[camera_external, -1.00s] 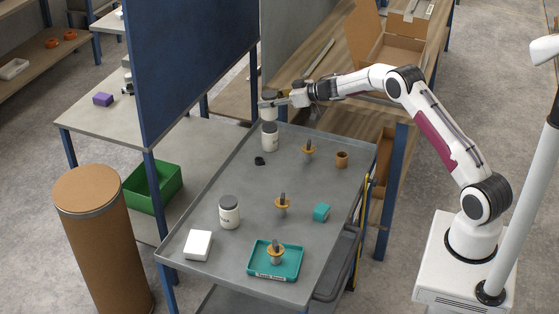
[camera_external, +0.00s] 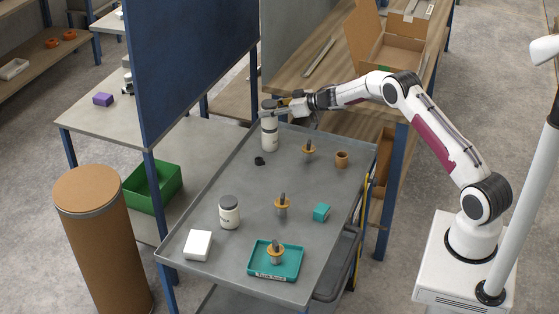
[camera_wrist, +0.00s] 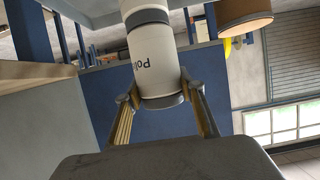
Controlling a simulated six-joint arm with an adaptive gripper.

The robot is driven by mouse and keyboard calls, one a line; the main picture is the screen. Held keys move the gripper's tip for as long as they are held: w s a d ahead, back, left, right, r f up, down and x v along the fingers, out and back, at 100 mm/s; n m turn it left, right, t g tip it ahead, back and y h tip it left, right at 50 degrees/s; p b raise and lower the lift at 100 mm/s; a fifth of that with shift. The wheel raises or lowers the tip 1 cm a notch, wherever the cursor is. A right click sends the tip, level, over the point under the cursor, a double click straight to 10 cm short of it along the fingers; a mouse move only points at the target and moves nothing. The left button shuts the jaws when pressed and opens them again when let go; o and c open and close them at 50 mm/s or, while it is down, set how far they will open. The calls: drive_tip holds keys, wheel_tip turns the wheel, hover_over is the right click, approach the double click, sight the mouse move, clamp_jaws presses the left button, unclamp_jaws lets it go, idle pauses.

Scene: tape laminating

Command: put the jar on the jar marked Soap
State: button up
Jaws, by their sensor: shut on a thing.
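My gripper (camera_external: 277,105) is shut around the dark-lidded top of a white jar (camera_external: 268,117). In the wrist view the held jar (camera_wrist: 152,65) shows part of a label, "Pol", between my two fingers (camera_wrist: 156,98). The held jar stands in line above a second white jar (camera_external: 269,140) at the back left of the tray-topped cart; the two look touching. The label of the lower jar cannot be read. A third white jar (camera_external: 229,214) with a grey lid stands at the front left, its label too small to read.
The grey cart top (camera_external: 250,190) also holds a small black piece (camera_external: 259,161), several brown-handled tools, a brown cup (camera_external: 341,159), a teal block (camera_external: 321,212), a white box (camera_external: 198,245) and a teal tray (camera_external: 293,268). A blue panel (camera_external: 190,70) rises at the left.

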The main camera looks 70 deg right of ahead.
drive_tip(key=o, duration=1.3)
drive_tip(key=shift+c, duration=0.2)
drive_tip(key=shift+r, duration=0.15)
drive_tip(key=shift+s, duration=0.1)
drive_tip(key=shift+s+r, duration=0.15)
drive_tip(key=v, duration=1.1)
drive_tip(key=shift+s, duration=0.25)
